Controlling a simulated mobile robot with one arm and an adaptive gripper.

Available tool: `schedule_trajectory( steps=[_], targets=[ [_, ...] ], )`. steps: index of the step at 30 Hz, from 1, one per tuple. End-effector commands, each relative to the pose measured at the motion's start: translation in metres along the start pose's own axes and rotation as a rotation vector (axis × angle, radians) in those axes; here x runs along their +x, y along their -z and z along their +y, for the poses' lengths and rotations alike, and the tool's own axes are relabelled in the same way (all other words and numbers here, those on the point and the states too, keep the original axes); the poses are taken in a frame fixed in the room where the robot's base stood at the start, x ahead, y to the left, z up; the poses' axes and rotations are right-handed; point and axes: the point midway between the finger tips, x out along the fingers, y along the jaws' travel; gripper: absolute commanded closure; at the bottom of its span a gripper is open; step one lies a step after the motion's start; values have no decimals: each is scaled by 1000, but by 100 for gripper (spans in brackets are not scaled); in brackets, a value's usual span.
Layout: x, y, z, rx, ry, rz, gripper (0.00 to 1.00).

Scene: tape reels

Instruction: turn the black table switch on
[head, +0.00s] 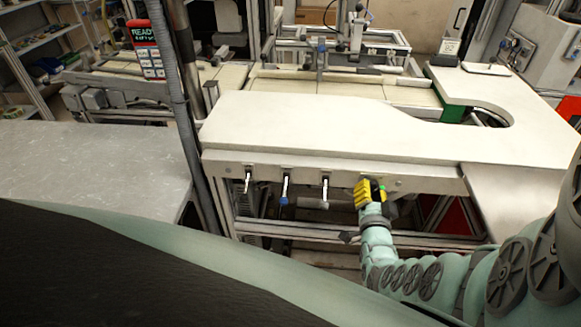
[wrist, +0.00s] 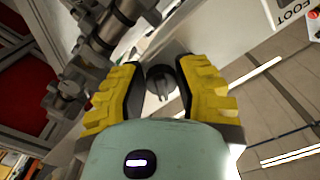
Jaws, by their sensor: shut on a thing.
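The black table switch (wrist: 161,83) is a round dark knob with a raised grip bar, on the pale front panel of the table. In the wrist view it sits between the two yellow fingers of my gripper (wrist: 159,70), which is shut on it. In the head view my gripper (head: 370,193) is at the table's front edge, right of the hanging levers, and hides the switch. The knob's exact on or off position cannot be told.
The white table (head: 300,125) has a cut-out at its right. Several levers (head: 286,187) hang under its front edge. A grey table (head: 90,165) stands at the left. In the wrist view, metal fittings (wrist: 105,30) are close to the left finger.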

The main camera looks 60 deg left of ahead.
Motion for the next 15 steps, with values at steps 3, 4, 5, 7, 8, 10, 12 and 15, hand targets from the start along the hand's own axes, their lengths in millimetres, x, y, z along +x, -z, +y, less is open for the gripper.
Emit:
schedule_trajectory(
  steps=[3, 4, 5, 7, 8, 10, 12, 15],
  targets=[
    [0, -1, 2, 5, -7, -4, 100],
    [0, -1, 2, 5, -7, -4, 100],
    [0, -1, 2, 5, -7, -4, 100],
    [0, -1, 2, 5, -7, -4, 100],
    [0, -1, 2, 5, -7, -4, 100],
    [0, -1, 2, 5, -7, -4, 100],
    [0, -1, 2, 5, -7, -3, 100],
    [0, 0, 2, 4, -6, -3, 59]
  ],
)
